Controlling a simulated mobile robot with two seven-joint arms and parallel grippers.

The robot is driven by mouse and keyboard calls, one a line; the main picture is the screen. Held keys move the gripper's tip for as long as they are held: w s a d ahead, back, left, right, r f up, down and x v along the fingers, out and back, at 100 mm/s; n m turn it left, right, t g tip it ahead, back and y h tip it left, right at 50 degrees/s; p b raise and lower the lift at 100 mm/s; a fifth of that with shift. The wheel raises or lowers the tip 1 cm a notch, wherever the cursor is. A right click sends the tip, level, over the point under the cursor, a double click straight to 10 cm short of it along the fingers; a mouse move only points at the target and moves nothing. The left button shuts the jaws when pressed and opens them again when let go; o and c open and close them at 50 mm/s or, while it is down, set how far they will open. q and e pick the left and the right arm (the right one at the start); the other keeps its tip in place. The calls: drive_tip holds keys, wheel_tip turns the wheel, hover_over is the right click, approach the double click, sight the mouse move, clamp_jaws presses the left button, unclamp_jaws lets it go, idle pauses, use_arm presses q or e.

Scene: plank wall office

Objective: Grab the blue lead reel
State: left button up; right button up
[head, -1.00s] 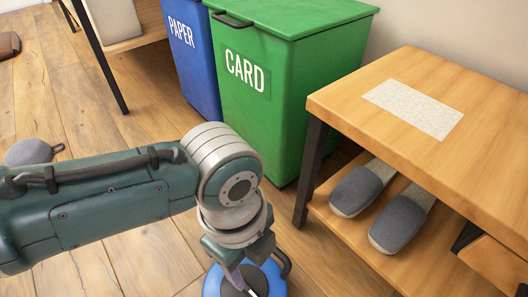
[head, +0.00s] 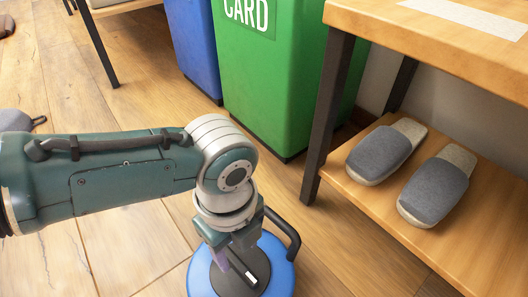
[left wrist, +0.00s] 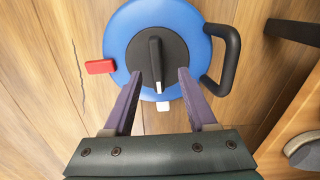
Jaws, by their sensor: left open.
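The blue lead reel (head: 275,275) is on the wooden floor at the bottom middle of the head view, partly hidden by my left gripper (head: 242,272). In the left wrist view the reel (left wrist: 185,25) shows as a blue disc with a black hub and an upright black grip (left wrist: 155,58) at its centre. A black carry handle (left wrist: 232,60) is on its right side and a red part (left wrist: 100,67) on its left. My left gripper (left wrist: 155,80) is open, its two purple fingers on either side of the black centre grip, apart from it. My right gripper is not in view.
A wooden bench (head: 455,40) stands at the right, with two grey slippers (head: 380,153) on its lower shelf. A green card bin (head: 275,85) and a blue bin (head: 192,45) stand behind. A grey item (head: 15,120) lies on the floor at left.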

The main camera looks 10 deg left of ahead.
sight(239, 264)
use_arm(q)
drive_tip(key=f+b, duration=0.2)
drive_tip(key=f, duration=0.1)
drive_tip(key=f+b, duration=0.1)
drive_tip(key=shift+s+f, duration=0.2)
drive_tip(key=shift+s, duration=0.15)
drive_tip(key=shift+r, duration=0.1)
clamp_jaws()
drive_tip(key=shift+w, duration=0.1)
idle(0.8)
